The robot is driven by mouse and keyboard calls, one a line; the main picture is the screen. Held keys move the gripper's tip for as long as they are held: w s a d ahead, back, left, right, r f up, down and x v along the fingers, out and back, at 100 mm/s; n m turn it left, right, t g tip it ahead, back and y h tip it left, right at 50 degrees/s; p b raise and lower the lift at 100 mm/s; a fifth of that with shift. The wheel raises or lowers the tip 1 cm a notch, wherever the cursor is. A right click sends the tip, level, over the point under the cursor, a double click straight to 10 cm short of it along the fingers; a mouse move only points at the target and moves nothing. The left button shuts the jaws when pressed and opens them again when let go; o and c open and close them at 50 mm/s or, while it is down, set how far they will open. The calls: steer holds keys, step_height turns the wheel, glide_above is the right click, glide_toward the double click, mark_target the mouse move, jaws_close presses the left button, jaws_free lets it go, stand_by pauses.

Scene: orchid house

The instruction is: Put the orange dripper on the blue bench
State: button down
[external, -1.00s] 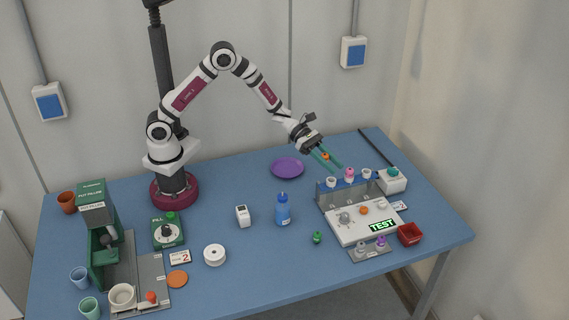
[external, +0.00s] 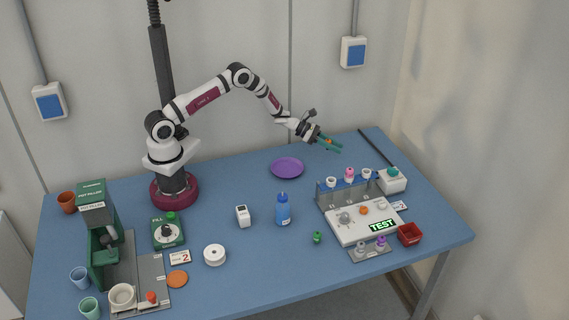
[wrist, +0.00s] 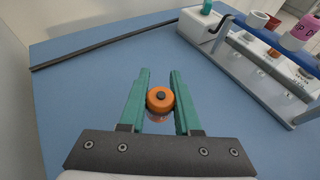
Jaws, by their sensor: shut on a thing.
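My gripper (external: 331,145) is at the end of the arm, raised above the far right part of the blue bench (external: 345,161). Its teal fingers are shut on a small orange dripper (wrist: 160,100). In the wrist view the dripper sits between the fingertips, with a dark centre on top and a paler part below. The dripper also shows as a small orange spot in the external view (external: 328,141). The bench surface below it looks bare in the wrist view. The exact height above the bench is hard to tell.
A rack (external: 347,189) holding white and pink pieces stands at the right, with a white tester (external: 362,222) in front. A dark rod (external: 376,148) lies along the far right edge. A purple plate (external: 287,168) and blue bottle (external: 283,209) stand left of the rack.

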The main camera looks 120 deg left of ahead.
mark_target(334, 160)
steer(key=shift+s+a+f, duration=0.1)
steer(key=shift+a+f, duration=0.1)
steer(key=shift+f, duration=0.95)
steer(key=shift+a+f, duration=0.15)
steer(key=shift+f, duration=0.95)
steer(key=shift+f, duration=0.1)
steer(key=c, duration=0.6)
jaws_free()
